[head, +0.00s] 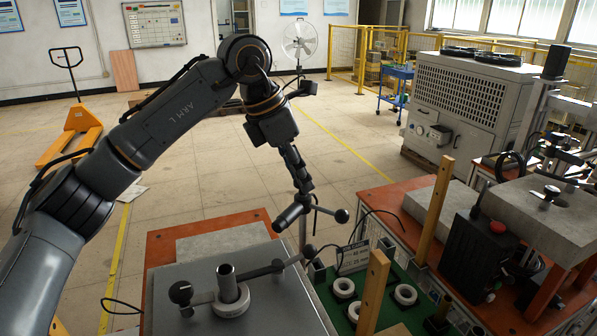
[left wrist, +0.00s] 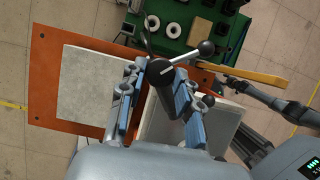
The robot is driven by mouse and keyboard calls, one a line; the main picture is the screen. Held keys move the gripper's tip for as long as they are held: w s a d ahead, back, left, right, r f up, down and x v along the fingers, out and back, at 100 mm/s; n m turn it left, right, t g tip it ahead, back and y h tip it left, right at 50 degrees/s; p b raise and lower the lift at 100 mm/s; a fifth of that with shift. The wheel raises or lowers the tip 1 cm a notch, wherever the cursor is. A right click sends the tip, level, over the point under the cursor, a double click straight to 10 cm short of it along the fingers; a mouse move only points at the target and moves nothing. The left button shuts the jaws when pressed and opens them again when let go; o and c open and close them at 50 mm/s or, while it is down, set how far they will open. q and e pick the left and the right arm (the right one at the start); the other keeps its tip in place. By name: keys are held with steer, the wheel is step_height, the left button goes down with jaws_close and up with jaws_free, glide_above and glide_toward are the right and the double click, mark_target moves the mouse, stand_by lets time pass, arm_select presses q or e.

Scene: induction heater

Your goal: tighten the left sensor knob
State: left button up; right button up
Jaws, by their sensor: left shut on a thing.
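My left gripper (head: 302,190) hangs over the right edge of the grey heater box (head: 175,262). In the left wrist view its two blue-padded fingers (left wrist: 158,92) stand on either side of a round black knob (left wrist: 159,72) and are shut on it. A silver rod runs from beside this knob to a dark ball (left wrist: 206,48). In the head view the dark knob (head: 291,213) shows just below the fingers, with ball-ended rods around it. Where it joins its post is hard to see.
On the box, an upright post (head: 226,282) stands in a pale ring, beside a long dark bar and another black knob (head: 181,292). Right of it, a green tray (head: 385,315) holds several rings. Wooden posts (head: 434,210) rise nearby. Open floor lies behind.

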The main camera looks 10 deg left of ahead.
arm_select(q)
steer(key=m+g+p, duration=0.1)
steer(key=m+p, duration=0.3)
steer(key=m, duration=0.1)
steer(key=shift+w+r+g+h, duration=0.2)
steer(key=shift+g+h, duration=0.2)
steer(key=shift+w+a+f+m+g+p, duration=0.1)
steer(key=shift+m+g+p, duration=0.25)
steer(key=shift+m+p, duration=0.5)
steer(key=shift+w+f+m+g+p, duration=0.1)
steer(key=shift+m+g+p, duration=0.35)
steer(key=shift+m, duration=0.7)
steer(key=o, duration=1.1)
steer(key=shift+o, duration=0.2)
steer(key=s+v, duration=0.1)
steer(key=v, duration=1.1)
steer(key=shift+w, duration=0.45)
